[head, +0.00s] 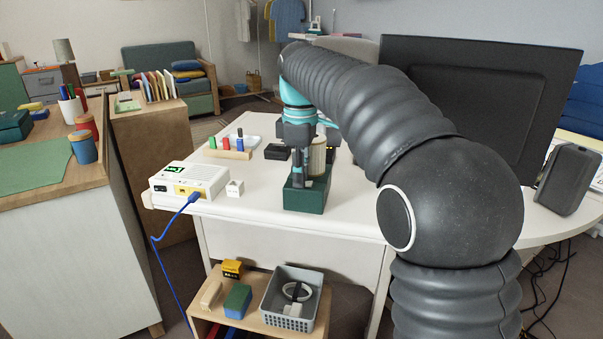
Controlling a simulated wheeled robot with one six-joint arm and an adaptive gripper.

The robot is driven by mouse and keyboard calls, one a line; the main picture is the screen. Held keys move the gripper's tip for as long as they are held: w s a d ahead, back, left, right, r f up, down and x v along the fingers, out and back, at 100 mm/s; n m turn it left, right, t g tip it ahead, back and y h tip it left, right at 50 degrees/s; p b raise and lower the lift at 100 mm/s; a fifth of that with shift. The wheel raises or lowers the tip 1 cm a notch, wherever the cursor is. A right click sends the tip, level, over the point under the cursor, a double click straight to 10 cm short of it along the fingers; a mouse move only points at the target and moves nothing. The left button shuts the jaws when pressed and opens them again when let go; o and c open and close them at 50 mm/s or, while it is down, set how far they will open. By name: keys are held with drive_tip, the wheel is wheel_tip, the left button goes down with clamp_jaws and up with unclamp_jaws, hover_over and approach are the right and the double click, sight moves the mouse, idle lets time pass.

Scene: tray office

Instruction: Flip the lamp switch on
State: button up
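A dark green box-shaped base (304,200) stands at the front edge of the white table. A cream ribbed cylinder (318,158) rises just behind it, partly hidden by my gripper; it may be the lamp's shade. A small pale piece (309,184) on top of the green base may be the switch; its position is too small to read. My gripper (300,182) points down over the green base, with its fingertips at or just above the top. I cannot tell whether it touches, or how far apart the fingers are.
A white box (188,178) with a blue cable stands to the left, with a small white cube (235,188) beside it. A peg block (228,154) and a black box (278,151) lie behind. A large monitor (478,95) stands right. A low shelf (262,300) holds a grey basket (291,322).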

clamp_jaws()
drive_tip(key=shift+d+y+b, duration=0.3)
drive_tip(key=shift+y+b, duration=0.35)
drive_tip(key=shift+y, duration=0.45)
drive_tip(key=shift+t+y, duration=0.3)
drive_tip(key=shift+y, duration=0.1)
drive_tip(key=shift+r, duration=0.1)
drive_tip(key=o, duration=0.6)
unclamp_jaws()
drive_tip(key=v, duration=1.2)
